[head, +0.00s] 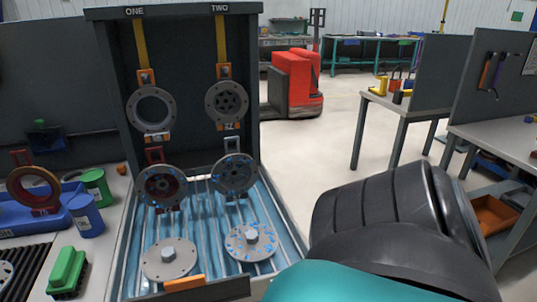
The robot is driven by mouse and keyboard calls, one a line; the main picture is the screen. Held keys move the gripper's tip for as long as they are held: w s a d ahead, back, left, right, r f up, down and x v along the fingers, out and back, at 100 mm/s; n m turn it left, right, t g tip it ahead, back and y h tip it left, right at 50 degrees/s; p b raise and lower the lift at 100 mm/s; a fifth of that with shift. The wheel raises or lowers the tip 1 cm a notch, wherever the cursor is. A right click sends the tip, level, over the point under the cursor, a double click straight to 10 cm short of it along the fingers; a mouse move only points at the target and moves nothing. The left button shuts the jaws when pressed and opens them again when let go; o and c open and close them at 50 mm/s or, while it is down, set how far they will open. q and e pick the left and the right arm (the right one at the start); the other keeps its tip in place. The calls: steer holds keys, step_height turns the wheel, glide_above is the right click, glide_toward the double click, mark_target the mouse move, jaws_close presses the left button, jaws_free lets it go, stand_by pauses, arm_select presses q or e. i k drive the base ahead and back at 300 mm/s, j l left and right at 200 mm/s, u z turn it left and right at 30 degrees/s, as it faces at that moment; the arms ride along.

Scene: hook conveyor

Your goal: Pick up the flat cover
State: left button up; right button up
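The two-lane hook rack holds several round metal discs, and I cannot tell for sure which is the flat cover. Two discs have a raised hex centre: a plain grey one (153,265) low on the left and a blue-flecked one (264,250) to its right. Above them hang a rust-red and blue flecked disc (175,188) and a blue-flecked disc (235,184). Highest are a grey ring with a big open hole (134,112) and a grey disc with several holes (213,108). Neither of my grippers is in view.
The dark rack frame (180,11) is marked ONE and TWO.

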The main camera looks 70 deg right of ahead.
mark_target(250, 243)
steer(key=k+l, duration=0.25)
steer(key=l, duration=0.15)
steer(key=k+l, duration=0.25)
steer(key=l, duration=0.65)
steer(key=i, duration=0.15)
